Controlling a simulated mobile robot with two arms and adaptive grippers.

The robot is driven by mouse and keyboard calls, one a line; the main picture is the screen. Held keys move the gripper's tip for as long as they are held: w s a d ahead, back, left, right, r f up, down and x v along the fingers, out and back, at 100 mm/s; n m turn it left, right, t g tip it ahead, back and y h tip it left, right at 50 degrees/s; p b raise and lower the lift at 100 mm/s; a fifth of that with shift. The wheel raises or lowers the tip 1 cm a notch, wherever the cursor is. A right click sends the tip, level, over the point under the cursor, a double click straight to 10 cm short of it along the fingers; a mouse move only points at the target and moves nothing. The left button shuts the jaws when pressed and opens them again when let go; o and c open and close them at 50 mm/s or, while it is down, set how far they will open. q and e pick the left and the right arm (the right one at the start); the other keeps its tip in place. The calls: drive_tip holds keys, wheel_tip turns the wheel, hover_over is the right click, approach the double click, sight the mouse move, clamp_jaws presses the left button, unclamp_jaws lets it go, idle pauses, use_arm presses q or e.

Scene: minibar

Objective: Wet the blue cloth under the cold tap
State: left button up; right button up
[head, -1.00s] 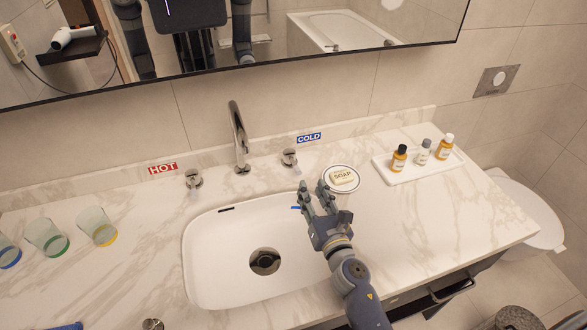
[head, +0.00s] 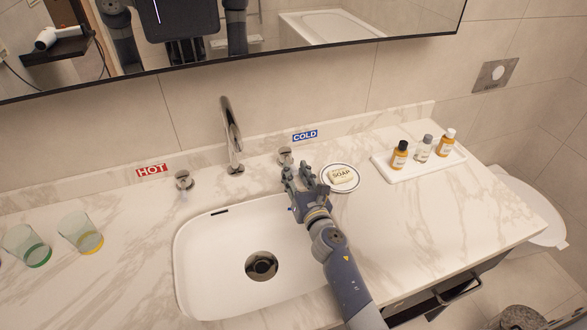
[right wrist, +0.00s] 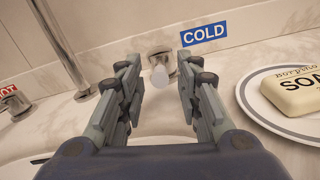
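The cold tap handle (head: 285,156) is a short metal knob below the blue COLD label (head: 305,135). My right gripper (head: 299,174) is open just in front of it. In the right wrist view the knob (right wrist: 160,70) shows between the two spread fingertips (right wrist: 158,78), seemingly just beyond them. The metal spout (head: 231,135) stands left of it over the white basin (head: 215,270); I see no water. A tiny blue patch (head: 291,209) shows beside my right gripper; I cannot tell what it is. The blue cloth is not clearly visible. My left gripper is out of view.
A soap dish (head: 352,186) with a soap bar (head: 342,175) stands close right of my gripper. A white tray (head: 385,163) with bottles is further right. The hot tap handle (head: 184,180) is left of the spout. Glasses (head: 80,232) stand at the left.

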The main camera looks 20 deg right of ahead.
drive_tip(key=shift+w, duration=1.1)
clamp_jaws()
drive_tip(key=shift+d+r+n+y, duration=0.15)
drive_tip(key=shift+d+n+y, duration=0.15)
drive_tip(key=shift+n+y, duration=0.15)
drive_tip(key=shift+d+n+y, duration=0.25)
drive_tip(key=shift+y, duration=0.4)
unclamp_jaws()
